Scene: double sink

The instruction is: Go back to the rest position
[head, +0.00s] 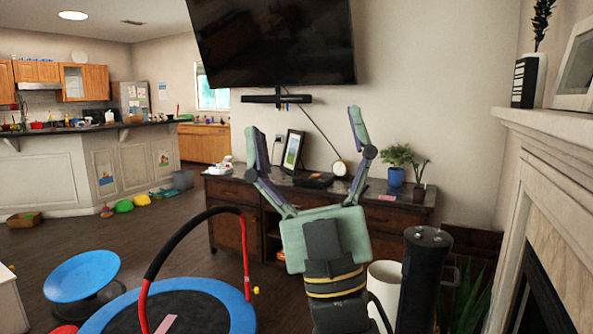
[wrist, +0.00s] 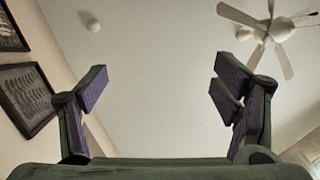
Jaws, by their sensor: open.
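My gripper (head: 309,150) stands in the middle of the head view with its fingers pointing up and spread wide. It is open, and nothing shows between its fingers. In the wrist view my gripper (wrist: 160,85) is also open and empty, with a finger at each side and the ceiling beyond. In the head view the gripper overlaps the dark wooden console (head: 232,190) behind it; I cannot tell the exact distance between them.
A small trampoline (head: 240,310) with a red handle is at the lower left, beside a blue round seat (head: 80,274). A fireplace mantel (head: 545,125) stands at right. A television (head: 270,40) hangs above the console. A ceiling fan (wrist: 272,30) shows in the wrist view. Open floor lies at left.

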